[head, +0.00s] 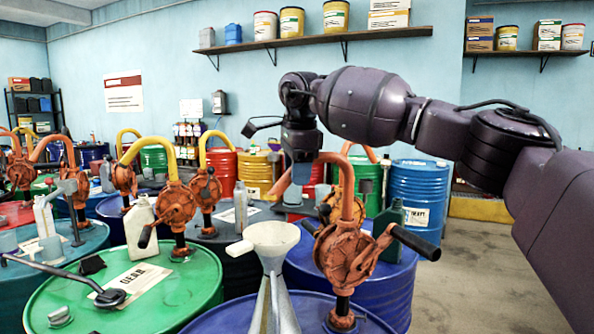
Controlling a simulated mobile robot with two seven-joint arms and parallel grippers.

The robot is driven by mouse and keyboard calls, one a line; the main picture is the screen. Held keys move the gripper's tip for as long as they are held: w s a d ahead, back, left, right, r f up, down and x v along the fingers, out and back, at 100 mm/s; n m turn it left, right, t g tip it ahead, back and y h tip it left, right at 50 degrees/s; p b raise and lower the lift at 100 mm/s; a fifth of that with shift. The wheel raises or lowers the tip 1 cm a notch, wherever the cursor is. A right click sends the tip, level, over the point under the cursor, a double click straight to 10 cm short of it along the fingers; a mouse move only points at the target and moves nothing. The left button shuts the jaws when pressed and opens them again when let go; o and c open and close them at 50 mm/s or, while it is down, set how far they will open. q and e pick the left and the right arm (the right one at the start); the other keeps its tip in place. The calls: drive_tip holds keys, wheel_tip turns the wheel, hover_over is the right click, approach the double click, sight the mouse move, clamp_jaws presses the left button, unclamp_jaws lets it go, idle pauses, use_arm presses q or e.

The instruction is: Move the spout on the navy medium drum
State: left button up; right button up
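A navy-blue drum (240,318) stands at the bottom centre, its near part cut off by the frame. On its lid is a rusty orange hand pump (345,255) with a black-gripped crank. The pump's orange spout (346,190) curves up and over to the left, its free end pointing down-left. My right gripper (301,172) points down at the spout's upper bend. Its fingers overlap the pipe in the picture, and whether they are closed on it cannot be told. My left gripper is not in view.
A pale funnel (271,238) stands just left of the pump. A green drum (150,295) with a jug is at the left, another blue drum (385,275) close behind. More drums with pumps crowd the left and back. Floor at the right is clear.

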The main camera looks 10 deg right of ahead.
clamp_jaws()
drive_tip(key=shift+s+r+n+p, duration=0.15)
drive_tip(key=shift+s+n+p, duration=0.4)
drive_tip(key=shift+n+p, duration=0.1)
drive_tip(key=s+d+n+g+y+p, duration=0.1)
drive_tip(key=s+d+n+p, duration=0.2)
drive_tip(key=s+n, duration=0.4)
drive_tip(key=shift+s+d+f+n+p, duration=0.25)
drive_tip(key=shift+s+d+n+p, duration=0.15)
drive_tip(key=shift+n+p, duration=0.35)
